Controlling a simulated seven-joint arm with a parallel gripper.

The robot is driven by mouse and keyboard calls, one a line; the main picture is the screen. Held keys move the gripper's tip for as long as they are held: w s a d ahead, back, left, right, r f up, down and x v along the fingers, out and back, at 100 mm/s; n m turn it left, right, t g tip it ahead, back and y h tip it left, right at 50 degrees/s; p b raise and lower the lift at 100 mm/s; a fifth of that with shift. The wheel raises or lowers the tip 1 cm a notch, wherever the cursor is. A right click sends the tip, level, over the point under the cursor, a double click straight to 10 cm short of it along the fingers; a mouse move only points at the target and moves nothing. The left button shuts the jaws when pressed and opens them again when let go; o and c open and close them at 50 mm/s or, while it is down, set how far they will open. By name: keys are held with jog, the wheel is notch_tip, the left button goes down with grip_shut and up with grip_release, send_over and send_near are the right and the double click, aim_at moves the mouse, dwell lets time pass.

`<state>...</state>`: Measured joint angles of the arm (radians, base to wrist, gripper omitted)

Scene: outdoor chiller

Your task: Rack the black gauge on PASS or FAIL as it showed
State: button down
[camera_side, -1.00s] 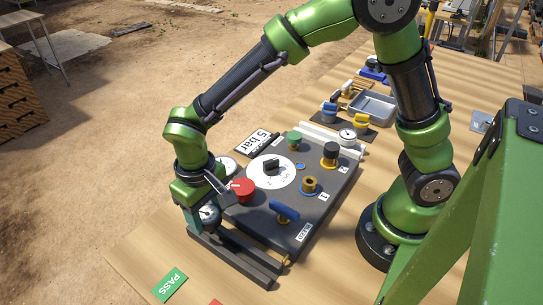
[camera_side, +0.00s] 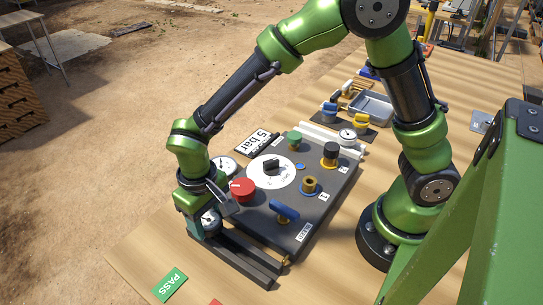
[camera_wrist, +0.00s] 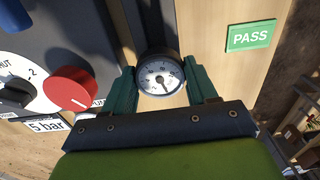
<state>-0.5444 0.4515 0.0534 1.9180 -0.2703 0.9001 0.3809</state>
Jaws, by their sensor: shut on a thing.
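The black gauge (camera_wrist: 160,77), with a black rim and white dial, sits between the green fingers of my gripper (camera_wrist: 163,88) in the wrist view. Its needle points down and slightly right; the dial numbers are too small to read. In the side view my gripper (camera_side: 203,229) is shut on the gauge (camera_side: 210,221) at the left end of the dark rails, beside the panel. I cannot tell whether the gauge touches the rails. The green PASS label (camera_side: 170,285) lies on the table in front; it also shows in the wrist view (camera_wrist: 251,37).
The dark panel (camera_side: 322,215) carries a red knob (camera_side: 243,190), a white dial plate and several valves. Dark rails (camera_side: 245,262) run along its front left. A red label edge (camera_side: 215,302) shows at the bottom. Table around PASS is clear.

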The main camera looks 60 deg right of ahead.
aim_at(209, 221)
jog(key=shift+f, duration=0.45)
grip_release()
jog(key=shift+r, duration=3.5)
notch_tip(209, 221, up, 17)
jog(key=s+d+f+m+t+y, duration=0.1)
jog(key=s+d+m+t, duration=0.1)
jog(key=d, duration=0.7)
jog(key=s+d+f+m+t+y, duration=0.1)
jog(key=s+d+f+m+t, duration=0.1)
jog(key=s+d+t, duration=0.3)
jog(key=s+d, duration=0.2)
jog(key=d, duration=0.2)
jog(key=shift+s+d+f, duration=0.25)
jog(key=shift+d+f, duration=0.05)
jog(key=shift+d, duration=0.05)
